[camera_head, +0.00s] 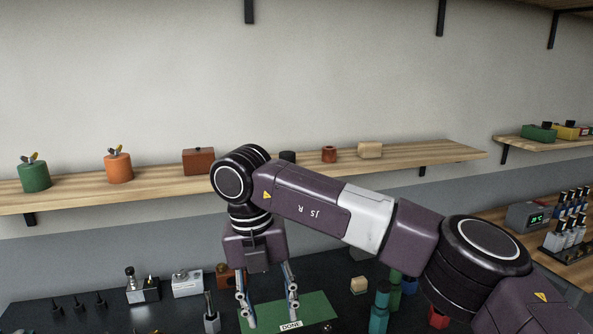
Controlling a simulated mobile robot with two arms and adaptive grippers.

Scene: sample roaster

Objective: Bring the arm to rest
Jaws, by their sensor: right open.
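My right arm comes in from the lower right and bends down at the wrist. My right gripper (268,311) points straight down, open, with its two fingers apart and nothing visible between them. It hangs in front of the green mat (310,306) on the dark table, near a white "DONE" label (290,325). I cannot tell how high the fingertips are above the mat. My left gripper is not in view.
A wooden shelf (440,154) behind my wrist holds a green canister (34,177), an orange canister (118,167), a brown box (198,161) and small blocks. Teal cylinders (379,310) stand right of the mat. A side counter with a display device (527,217) and bottles is at right.

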